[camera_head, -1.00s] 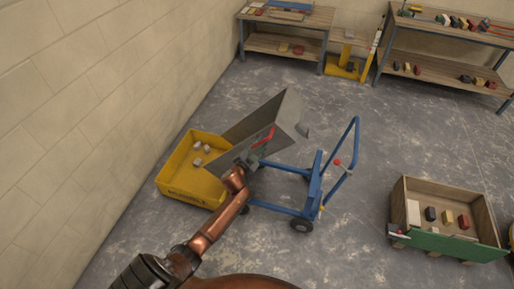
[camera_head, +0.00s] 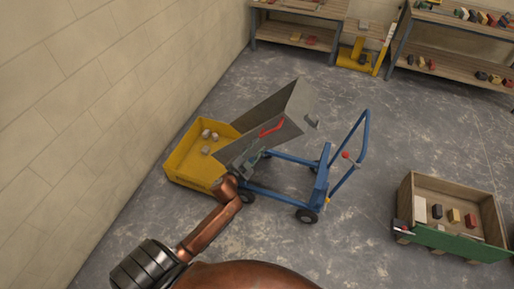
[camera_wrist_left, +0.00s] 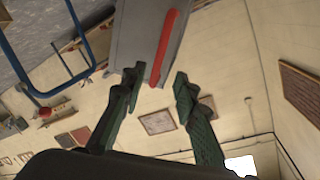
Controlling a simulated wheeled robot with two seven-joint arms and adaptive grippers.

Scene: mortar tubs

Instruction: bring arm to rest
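My left arm (camera_head: 212,218) reaches up from the bottom in the head view. My left gripper (camera_head: 250,160) is at the near side of the tilted grey metal skip (camera_head: 285,105), just below its red handle (camera_head: 272,127). In the left wrist view my left gripper (camera_wrist_left: 157,80) has its dark fingers apart, with nothing held between them. The red handle (camera_wrist_left: 166,45) on the grey skip (camera_wrist_left: 138,35) lies beyond the fingertips. Whether a finger touches it I cannot tell. My right gripper is not in view.
The skip sits on a blue wheeled cart (camera_head: 321,180). A yellow tub (camera_head: 188,177) with several grey blocks stands under its left side, near the wall (camera_head: 90,90). A wooden crate (camera_head: 475,185) with a green front stands right. Shelves line the back. Floor between is clear.

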